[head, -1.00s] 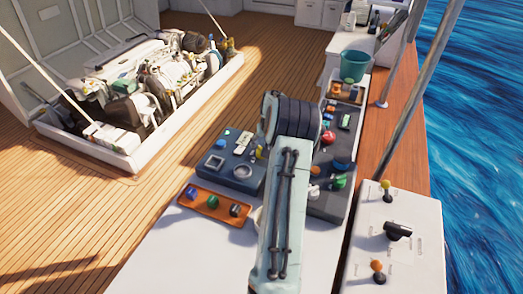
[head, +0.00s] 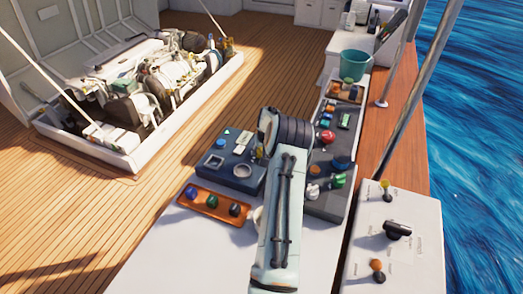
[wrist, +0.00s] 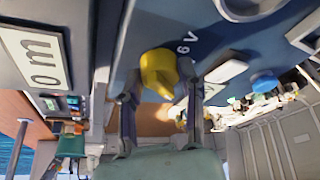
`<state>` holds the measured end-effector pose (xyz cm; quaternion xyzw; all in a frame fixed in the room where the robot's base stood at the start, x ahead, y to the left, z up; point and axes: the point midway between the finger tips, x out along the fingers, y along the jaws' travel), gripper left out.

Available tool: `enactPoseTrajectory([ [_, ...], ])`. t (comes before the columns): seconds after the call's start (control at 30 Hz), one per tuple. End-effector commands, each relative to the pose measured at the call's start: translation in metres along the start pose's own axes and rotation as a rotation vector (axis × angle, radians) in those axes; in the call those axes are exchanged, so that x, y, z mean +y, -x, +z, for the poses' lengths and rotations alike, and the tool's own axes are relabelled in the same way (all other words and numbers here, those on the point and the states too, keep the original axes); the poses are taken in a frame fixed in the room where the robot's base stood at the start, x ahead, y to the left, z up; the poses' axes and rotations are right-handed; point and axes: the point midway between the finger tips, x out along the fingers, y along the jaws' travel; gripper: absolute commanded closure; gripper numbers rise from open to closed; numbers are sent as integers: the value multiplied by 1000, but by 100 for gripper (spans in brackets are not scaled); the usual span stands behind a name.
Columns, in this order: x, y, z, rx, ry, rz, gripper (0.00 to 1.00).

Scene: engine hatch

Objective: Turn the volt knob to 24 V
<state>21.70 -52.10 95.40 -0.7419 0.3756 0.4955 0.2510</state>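The yellow volt knob (wrist: 159,70) sits on a blue panel (wrist: 215,38) in the wrist view, with a white "6 V" mark beside it. Its pointer direction is hard to tell. My gripper (wrist: 160,92) has its two fingers apart, one on each side of the knob; I cannot tell whether either touches it. In the head view the blue panel (head: 217,146) lies left of my arm. A bit of the yellow knob (head: 258,152) shows beside my wrist, which hides my fingers. No 24 V mark is readable.
An orange tray (head: 206,212) with several knobs lies in front of the blue panel. A dark grey panel (head: 325,204) with coloured controls is right of my arm. A white box (head: 405,250) with levers stands further right. A green bucket (head: 354,65) is at the back.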

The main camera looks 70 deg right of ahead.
Motion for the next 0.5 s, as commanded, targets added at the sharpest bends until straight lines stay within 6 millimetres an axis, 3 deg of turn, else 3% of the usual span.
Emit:
enactPoseTrajectory([
  [0.2, 0, -1, 0, -1, -21, 10, 100],
  [0.5, -2, -1, 0, 0, -234, 98, 100],
])
